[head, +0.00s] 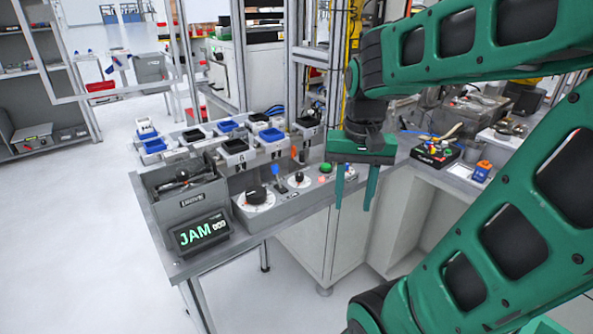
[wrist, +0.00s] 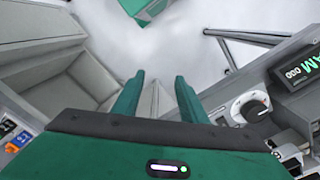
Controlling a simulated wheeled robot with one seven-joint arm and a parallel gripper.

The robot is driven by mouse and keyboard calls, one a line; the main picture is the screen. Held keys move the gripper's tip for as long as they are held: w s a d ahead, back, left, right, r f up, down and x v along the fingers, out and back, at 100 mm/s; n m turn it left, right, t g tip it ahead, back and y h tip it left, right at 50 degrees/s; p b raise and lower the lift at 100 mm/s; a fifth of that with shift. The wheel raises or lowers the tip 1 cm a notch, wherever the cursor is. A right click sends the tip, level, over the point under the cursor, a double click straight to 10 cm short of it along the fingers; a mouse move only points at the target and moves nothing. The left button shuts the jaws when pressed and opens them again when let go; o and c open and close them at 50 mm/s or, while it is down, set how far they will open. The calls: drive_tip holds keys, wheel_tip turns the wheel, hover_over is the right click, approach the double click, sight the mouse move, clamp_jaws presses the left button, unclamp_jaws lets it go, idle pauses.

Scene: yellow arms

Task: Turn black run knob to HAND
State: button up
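A control panel (head: 285,202) on the bench carries a large black knob (head: 256,194) on a white dial and a smaller black knob (head: 299,177) on another white plate. I cannot read the labels, so which is the run knob is unclear. A knob on a white dial (wrist: 253,110) shows at the right of the wrist view. My gripper (head: 353,195) points down in front of the bench, right of the panel and apart from both knobs. In the wrist view its fingers (wrist: 158,90) are spread with nothing between them.
A blue lever (head: 276,171), an orange lever (head: 294,153) and a green button (head: 326,168) share the panel. A display reading JAM (head: 201,231) stands left of it, before a grey bin (head: 187,203). Several small trays line the back.

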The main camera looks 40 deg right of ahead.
sight(300, 173)
drive_tip(key=w+d+r+m, duration=0.1)
drive_tip(key=w+r+m, duration=0.2)
drive_tip(key=w, duration=0.8)
drive_tip(key=w+d+r+m, duration=0.1)
drive_tip(key=w+r+m, duration=0.25)
drive_tip(key=w, duration=0.75)
wheel_tip(300, 173, down, 12)
drive_tip(key=shift+a+r, duration=0.15)
drive_tip(key=shift+r, duration=0.05)
clamp_jaws()
